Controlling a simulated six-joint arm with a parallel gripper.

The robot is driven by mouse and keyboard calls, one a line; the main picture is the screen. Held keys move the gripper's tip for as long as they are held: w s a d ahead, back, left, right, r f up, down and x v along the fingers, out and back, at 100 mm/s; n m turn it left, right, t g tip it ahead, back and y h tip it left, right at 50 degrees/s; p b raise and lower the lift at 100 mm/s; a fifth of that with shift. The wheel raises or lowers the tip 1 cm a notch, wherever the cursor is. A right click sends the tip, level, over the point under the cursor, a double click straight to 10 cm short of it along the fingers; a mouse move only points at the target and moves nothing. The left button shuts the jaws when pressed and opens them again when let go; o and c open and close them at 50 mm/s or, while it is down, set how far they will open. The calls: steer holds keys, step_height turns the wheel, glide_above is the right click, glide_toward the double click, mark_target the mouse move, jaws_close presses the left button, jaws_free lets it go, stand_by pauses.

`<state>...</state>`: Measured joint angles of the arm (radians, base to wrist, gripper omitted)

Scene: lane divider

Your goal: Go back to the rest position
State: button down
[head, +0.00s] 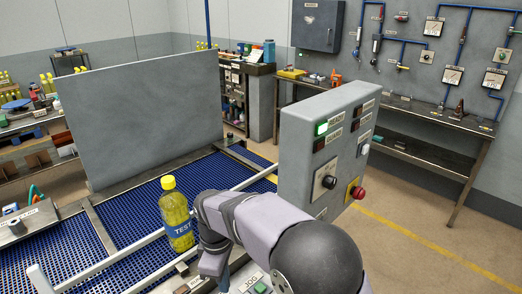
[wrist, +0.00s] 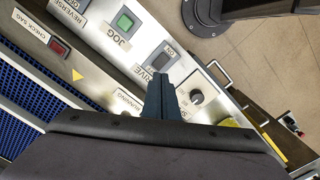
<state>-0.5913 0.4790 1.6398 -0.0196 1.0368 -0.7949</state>
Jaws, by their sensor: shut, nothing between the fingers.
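My gripper (head: 224,281) is at the lower middle of the head view, pointing down over the conveyor's front control panel and partly hidden by my arm. In the wrist view my gripper (wrist: 160,80) shows its dark blue fingers together, with nothing between them. They are over the panel (wrist: 130,75), close to the rocker switch (wrist: 162,60) marked DRIVE ON; I cannot tell whether they touch it. A green JOG button (wrist: 124,21) is up and left of the fingers, and a round knob (wrist: 197,97) is to their right.
A yellow bottle (head: 177,222) labelled TEST stands upright on the blue conveyor (head: 130,213), left of my arm, beside a pale rail (head: 105,263). A grey control box (head: 300,150) with a lit green lamp and a red button stands behind my arm. Floor at the right is open.

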steer(key=s+d+f+m+g, duration=0.1)
steer(key=s+d+f+m, duration=0.5)
steer(key=s+d+m, duration=0.65)
steer(key=s+d, duration=0.4)
steer(key=d, duration=0.1)
steer(key=w+d+r+m+t, duration=0.1)
steer(key=d+r+m, duration=0.2)
steer(key=d, duration=0.4)
steer(key=shift+w+r, duration=0.25)
steer(key=shift+w, duration=0.05)
